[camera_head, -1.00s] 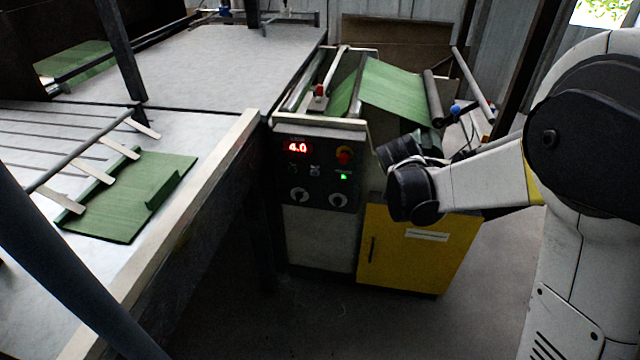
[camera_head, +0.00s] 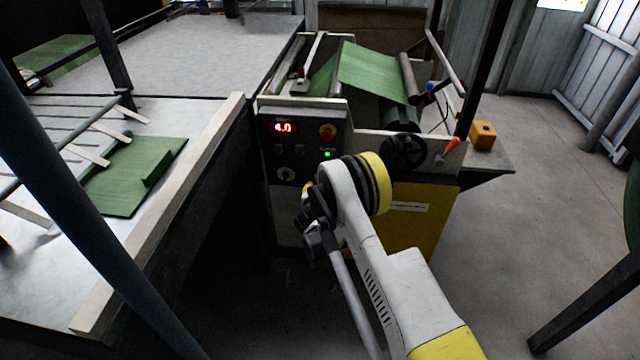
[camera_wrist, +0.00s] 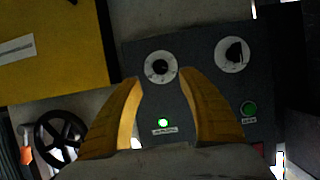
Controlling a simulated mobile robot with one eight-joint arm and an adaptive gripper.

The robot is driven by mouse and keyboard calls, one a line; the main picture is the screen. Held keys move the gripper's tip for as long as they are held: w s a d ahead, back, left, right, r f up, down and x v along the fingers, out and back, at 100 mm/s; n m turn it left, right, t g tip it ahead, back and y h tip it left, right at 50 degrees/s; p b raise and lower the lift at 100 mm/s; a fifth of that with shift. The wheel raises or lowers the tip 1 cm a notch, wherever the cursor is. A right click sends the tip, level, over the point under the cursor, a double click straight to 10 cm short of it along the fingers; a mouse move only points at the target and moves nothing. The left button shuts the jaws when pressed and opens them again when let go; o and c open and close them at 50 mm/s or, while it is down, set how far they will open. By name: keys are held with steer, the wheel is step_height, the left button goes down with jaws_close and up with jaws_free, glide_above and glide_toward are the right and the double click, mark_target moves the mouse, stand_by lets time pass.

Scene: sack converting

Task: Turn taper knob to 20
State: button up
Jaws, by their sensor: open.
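The dark control panel (camera_head: 300,150) has a lit red display (camera_head: 283,128) reading 4.0. Its left knob (camera_head: 287,174) shows in the head view; its right knob is hidden behind my arm. The wrist view shows the panel upside down, with one round knob (camera_wrist: 160,67) centred and another knob (camera_wrist: 232,54) to its right. Each has a pale dial and dark centre. I cannot read which is the taper knob. My gripper (camera_wrist: 160,77) is open, its yellow fingers on either side of the centred knob in the picture. I cannot tell whether they touch it.
A lit green light (camera_wrist: 163,122) and a green button (camera_wrist: 249,108) are on the panel. A red button (camera_head: 327,131) sits beside the display. A black handwheel (camera_head: 404,152) is right of the panel, above the yellow door (camera_head: 425,225). A table (camera_head: 165,215) stands left.

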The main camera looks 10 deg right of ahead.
steer(key=b+x, duration=0.2)
steer(key=x, duration=0.5)
steer(key=shift+w+f, duration=0.2)
steer(key=shift+w, duration=0.15)
steer(key=shift+d, duration=0.1)
jaws_close()
